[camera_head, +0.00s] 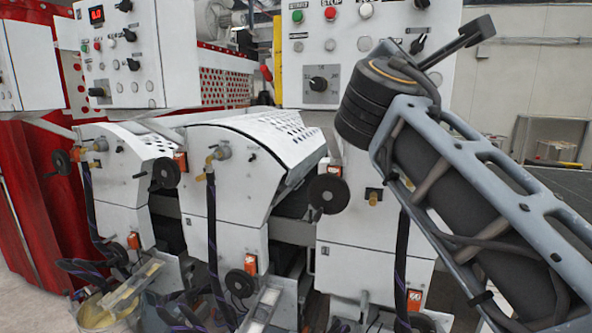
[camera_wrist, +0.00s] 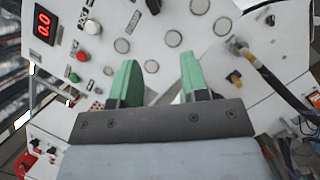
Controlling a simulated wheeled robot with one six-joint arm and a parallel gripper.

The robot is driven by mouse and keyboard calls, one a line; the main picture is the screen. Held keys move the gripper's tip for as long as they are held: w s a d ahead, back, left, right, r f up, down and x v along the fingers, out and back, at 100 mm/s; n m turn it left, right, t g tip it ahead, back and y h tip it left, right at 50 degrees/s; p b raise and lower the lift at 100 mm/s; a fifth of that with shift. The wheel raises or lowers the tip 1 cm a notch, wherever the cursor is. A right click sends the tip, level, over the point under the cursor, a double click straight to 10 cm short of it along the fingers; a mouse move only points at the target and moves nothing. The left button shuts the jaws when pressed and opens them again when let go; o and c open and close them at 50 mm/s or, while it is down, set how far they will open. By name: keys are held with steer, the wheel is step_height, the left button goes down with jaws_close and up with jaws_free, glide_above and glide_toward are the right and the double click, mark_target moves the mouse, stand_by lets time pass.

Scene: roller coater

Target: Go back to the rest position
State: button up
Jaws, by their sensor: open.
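My gripper (camera_wrist: 159,82) shows in the wrist view with two green fingers set apart, open and with nothing between them. Behind the fingers is a white control panel (camera_wrist: 105,15) with a red 0.0 display, buttons and knobs. In the head view my arm reaches up across the right side, and a dark bar at its far end points up and right. The gripper's fingers cannot be made out there. The arm end appears in front of the right control panel (camera_head: 300,57).
The white roller coater (camera_head: 240,145) fills the left and middle, with handwheels (camera_head: 328,193), valves and hoses sticking out. A bucket (camera_head: 100,312) stands low at the left. A red perforated panel (camera_head: 222,90) is behind.

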steer(key=w+a+f+m+g+y, duration=0.1)
steer(key=w+f+m+g+y, duration=0.3)
steer(key=f, duration=0.9)
steer(key=s+a+f+m+g+y, duration=0.1)
steer(key=a+f+m+g+y, duration=0.3)
steer(key=f, duration=0.9)
steer(key=s+f+m+g+y, duration=0.1)
steer(key=s+f+m, duration=0.3)
steer(key=f, duration=0.4)
steer(key=s+d+f+m+g+y, duration=0.1)
steer(key=s+f+m, duration=0.3)
steer(key=f, duration=0.4)
steer(key=s+d+f+m+g+y, duration=0.1)
steer(key=s+f+m+g, duration=0.2)
steer(key=f, duration=0.5)
steer(key=s+m, duration=0.1)
steer(key=s, duration=0.1)
steer(key=shift+s+d+f+y, duration=0.15)
steer(key=shift+s+f+y, duration=0.1)
steer(key=shift+s+y, duration=0.15)
